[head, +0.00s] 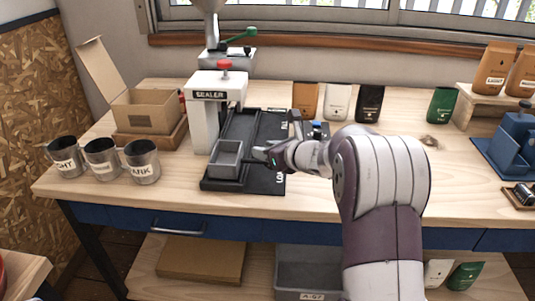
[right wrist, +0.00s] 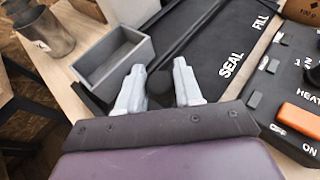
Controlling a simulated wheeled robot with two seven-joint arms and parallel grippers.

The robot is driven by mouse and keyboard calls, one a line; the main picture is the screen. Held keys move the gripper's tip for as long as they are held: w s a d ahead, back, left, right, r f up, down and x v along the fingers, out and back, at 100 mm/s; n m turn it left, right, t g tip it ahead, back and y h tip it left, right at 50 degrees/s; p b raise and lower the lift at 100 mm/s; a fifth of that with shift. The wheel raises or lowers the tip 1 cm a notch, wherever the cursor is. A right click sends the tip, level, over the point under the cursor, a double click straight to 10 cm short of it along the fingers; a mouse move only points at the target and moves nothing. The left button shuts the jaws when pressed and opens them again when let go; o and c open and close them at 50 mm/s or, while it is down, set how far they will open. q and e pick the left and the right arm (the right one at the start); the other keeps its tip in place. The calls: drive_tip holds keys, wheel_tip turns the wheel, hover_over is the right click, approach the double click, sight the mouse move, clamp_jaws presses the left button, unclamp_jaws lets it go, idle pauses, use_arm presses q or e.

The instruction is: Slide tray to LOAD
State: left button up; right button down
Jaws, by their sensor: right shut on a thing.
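The small grey tray (head: 227,160) is an empty open box at the front end of the black slide base (head: 266,182), beside the partly covered LOAD lettering. My right gripper (head: 262,155) reaches it from the right. In the right wrist view the tray (right wrist: 115,58) lies just beyond the fingertips. There my right gripper (right wrist: 159,82) is shut on a dark round knob (right wrist: 160,88) at the tray's near side. SEAL and FILL lettering runs along the base farther up. My left gripper is not in view.
The white sealer (head: 208,112) stands left of the base. Labelled metal cups (head: 102,158) and an open cardboard box (head: 148,112) stand farther left. Coffee bags (head: 337,101) line the back. A control panel with an orange switch (right wrist: 298,120) lies right of the base.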

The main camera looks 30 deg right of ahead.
drive_tip(key=shift+s+a, duration=0.15)
drive_tip(key=shift+s, duration=0.15)
drive_tip(key=shift+f, duration=0.1)
drive_tip(key=shift+s+a, duration=0.1)
drive_tip(key=c, duration=0.9)
unclamp_jaws()
drive_tip(key=shift+c, duration=0.2)
drive_tip(key=shift+o, duration=0.7)
drive_tip(key=shift+a, duration=0.1)
drive_tip(key=shift+s, duration=0.1)
drive_tip(key=v, duration=1.2)
drive_tip(key=shift+s+p, duration=0.3)
drive_tip(key=shift+p, duration=0.1)
